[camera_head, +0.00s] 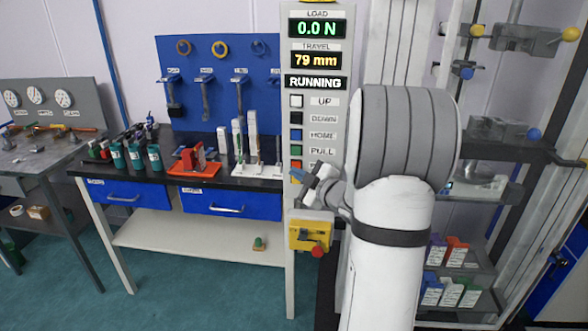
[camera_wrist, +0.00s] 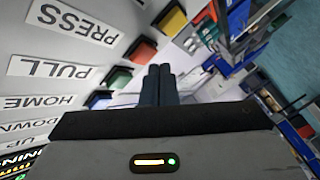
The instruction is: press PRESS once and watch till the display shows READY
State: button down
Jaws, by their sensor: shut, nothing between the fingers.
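The control panel's display (camera_head: 316,83) reads RUNNING, with load at 0.0 N and travel at 79 mm above it. The red PRESS button (camera_head: 296,164) shows just above my gripper (camera_head: 298,174), with its label mostly hidden by my arm. In the wrist view the red button (camera_wrist: 143,48) sits beside the PRESS label (camera_wrist: 75,24). My gripper (camera_wrist: 160,68) is shut and empty, its fingertips close to the red button on the right. I cannot tell whether they touch it.
The green PULL button (camera_wrist: 117,77) and blue HOME button (camera_wrist: 98,99) are close by, and a yellow button (camera_wrist: 172,20) lies on the other side of PRESS. A yellow box with a red knob (camera_head: 310,232) is below my gripper. A bench (camera_head: 222,183) stands left.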

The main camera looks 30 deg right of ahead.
jog(key=shift+s+a, duration=0.15)
jog(key=shift+s, duration=0.05)
jog(key=shift+s+a+b, duration=0.4)
jog(key=shift+s+a, duration=0.3)
jog(key=shift+s, duration=0.3)
jog(key=shift+s+a+b, duration=0.35)
jog(key=shift+s+a, duration=0.3)
jog(key=shift+s, duration=0.35)
jog(key=s+a+f+m+g+h+p, duration=0.1)
jog(key=s+a+m+g, duration=0.5)
jog(key=s, duration=0.6)
jog(key=s+a+f+m+g+h+p, duration=0.1)
jog(key=s+a+m+g+h+p, duration=0.1)
jog(key=s+a+m+g, duration=0.4)
jog(key=s+a+g, duration=0.2)
jog(key=s+a, duration=0.2)
jog(key=s, duration=0.1)
jog(key=shift+s+a+f+h, duration=0.2)
jog(key=shift+s+f+h, duration=0.1)
jog(key=shift+s, duration=0.05)
dwell(1.6)
